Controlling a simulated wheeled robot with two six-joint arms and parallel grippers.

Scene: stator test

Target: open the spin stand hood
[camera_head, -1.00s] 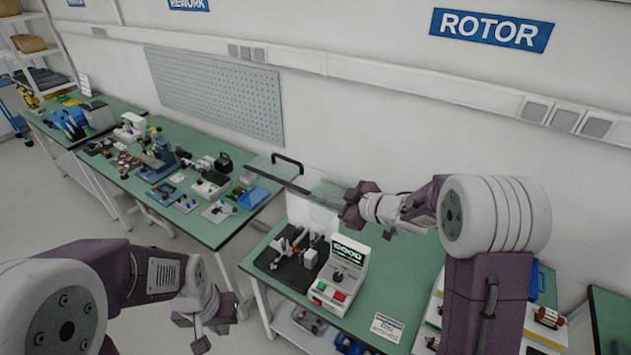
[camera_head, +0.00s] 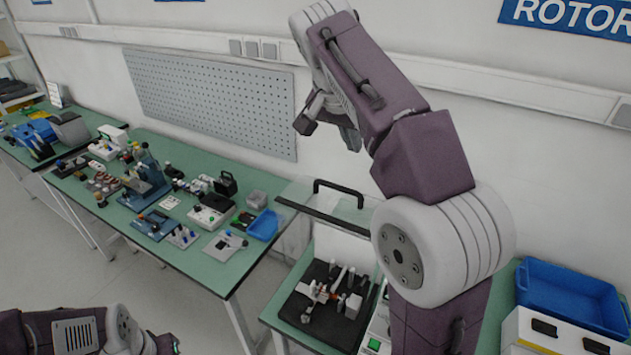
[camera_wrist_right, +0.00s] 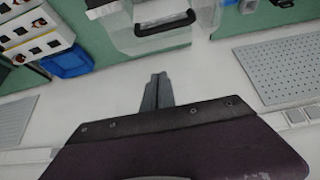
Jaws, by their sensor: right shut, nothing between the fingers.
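The spin stand's black base (camera_head: 296,312) sits on the green bench, with small grey and white fixtures on it. Its clear hood (camera_head: 352,212) is tilted up above the base, with a black handle (camera_head: 338,187) on its raised edge. My right arm hides part of the hood and most of the console with the green button (camera_head: 374,345). My right gripper (camera_head: 328,122) is shut and empty, above and apart from the handle, near the wall. In the right wrist view its closed fingers (camera_wrist_right: 157,90) show, with the handle (camera_wrist_right: 166,24) beyond them. My left arm shows at lower left; its fingers are out of frame.
A neighbouring bench (camera_head: 215,272) at left holds several tools, parts and a blue bin (camera_head: 263,225). A pegboard (camera_head: 210,100) is on the wall behind. A blue tray (camera_head: 573,292) and a white box are at right.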

